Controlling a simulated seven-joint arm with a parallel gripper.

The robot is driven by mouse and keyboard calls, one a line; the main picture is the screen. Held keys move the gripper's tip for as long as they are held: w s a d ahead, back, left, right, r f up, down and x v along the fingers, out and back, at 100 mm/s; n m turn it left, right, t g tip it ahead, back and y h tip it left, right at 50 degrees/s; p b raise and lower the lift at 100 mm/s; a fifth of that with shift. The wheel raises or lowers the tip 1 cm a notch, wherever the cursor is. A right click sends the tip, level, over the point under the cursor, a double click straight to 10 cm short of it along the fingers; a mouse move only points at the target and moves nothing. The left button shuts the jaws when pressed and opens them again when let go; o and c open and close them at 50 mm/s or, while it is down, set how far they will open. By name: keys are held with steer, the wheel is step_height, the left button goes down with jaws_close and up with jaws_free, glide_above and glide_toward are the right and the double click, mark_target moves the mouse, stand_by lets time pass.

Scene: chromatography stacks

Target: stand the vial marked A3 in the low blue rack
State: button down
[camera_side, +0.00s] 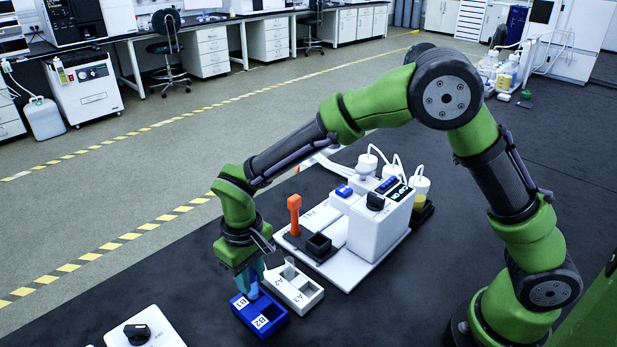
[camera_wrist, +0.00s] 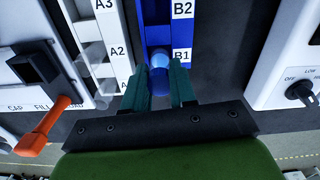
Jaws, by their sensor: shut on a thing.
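My gripper (camera_side: 252,283) points down over the B1 end of the low blue rack (camera_side: 279,322). It is shut on a vial, which is mostly hidden by the fingers in the side view. In the wrist view my gripper (camera_wrist: 161,88) holds the vial, whose light blue round top (camera_wrist: 161,57) shows between the teal fingers beside the B1 label. The vial's own mark cannot be read. It looks upright at the B1 slot; whether it touches the slot floor cannot be told. The B2 slot looks empty.
A white rack (camera_side: 313,299) labelled A1 to A3 stands close beside the blue rack. Behind it is a white machine (camera_side: 379,222) with an orange lever (camera_side: 294,213). A white box with a black knob (camera_side: 137,333) stands at the front left.

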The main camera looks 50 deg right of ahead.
steer(key=shift+f, duration=0.8)
steer(key=c, duration=0.8)
jaws_free()
steer(key=shift+c, duration=0.2)
steer(key=shift+r, duration=4.05)
